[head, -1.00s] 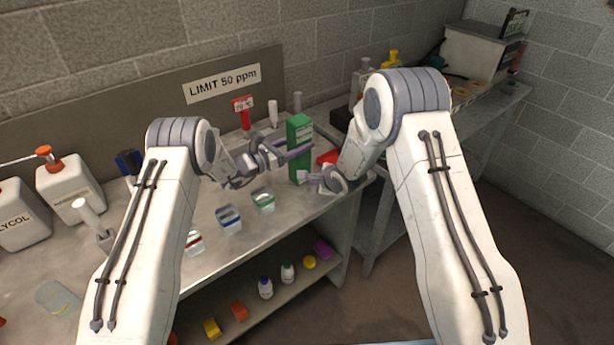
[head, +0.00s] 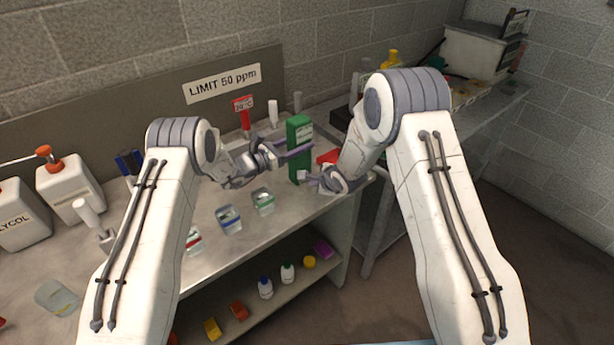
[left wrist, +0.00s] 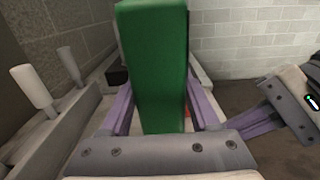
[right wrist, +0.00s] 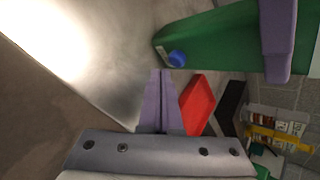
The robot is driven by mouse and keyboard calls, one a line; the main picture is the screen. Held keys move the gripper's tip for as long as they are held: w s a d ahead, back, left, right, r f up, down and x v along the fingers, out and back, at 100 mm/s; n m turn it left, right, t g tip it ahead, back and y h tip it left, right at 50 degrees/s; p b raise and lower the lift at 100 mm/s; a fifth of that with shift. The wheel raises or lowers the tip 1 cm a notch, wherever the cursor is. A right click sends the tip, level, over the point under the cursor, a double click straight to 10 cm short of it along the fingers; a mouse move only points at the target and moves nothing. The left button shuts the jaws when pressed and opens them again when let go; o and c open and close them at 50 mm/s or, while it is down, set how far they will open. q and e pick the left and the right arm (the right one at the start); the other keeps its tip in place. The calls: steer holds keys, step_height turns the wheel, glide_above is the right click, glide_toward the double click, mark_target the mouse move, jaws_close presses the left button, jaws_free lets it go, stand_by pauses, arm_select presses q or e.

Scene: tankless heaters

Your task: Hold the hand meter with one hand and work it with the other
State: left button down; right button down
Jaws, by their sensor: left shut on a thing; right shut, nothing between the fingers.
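The hand meter is a tall green box (head: 299,132) with a pale label near its top, held upright above the right end of the bench in the head view. My left gripper (head: 296,151) is shut on it, with one purple finger on each side; the green body (left wrist: 155,60) fills the middle of the left wrist view. In the right wrist view the meter (right wrist: 215,35) shows a blue round button (right wrist: 177,58) and a small white patch near its end. My right gripper (right wrist: 160,73) is shut and empty, its tips close to the button; contact is unclear.
A red object (right wrist: 199,103) lies beyond my right fingers. A lower shelf holds small bottles (head: 288,273). A second bench is at right.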

steer(key=shift+w, duration=0.1)
stand_by(0.6)
steer(key=shift+w+a, duration=0.25)
steer(key=shift+w+a, duration=0.3)
steer(key=shift+w, duration=0.15)
stand_by(0.8)
steer(key=shift+s, duration=0.1)
steer(key=shift+s+d, duration=0.55)
steer(key=shift+s, duration=0.15)
steer(key=shift+s+d, duration=0.75)
steer(key=shift+s, duration=0.25)
steer(key=shift+s+d, duration=0.75)
steer(key=shift+s, duration=0.25)
arm_select(q)
steer(key=shift+c, duration=0.2)
jaws_free()
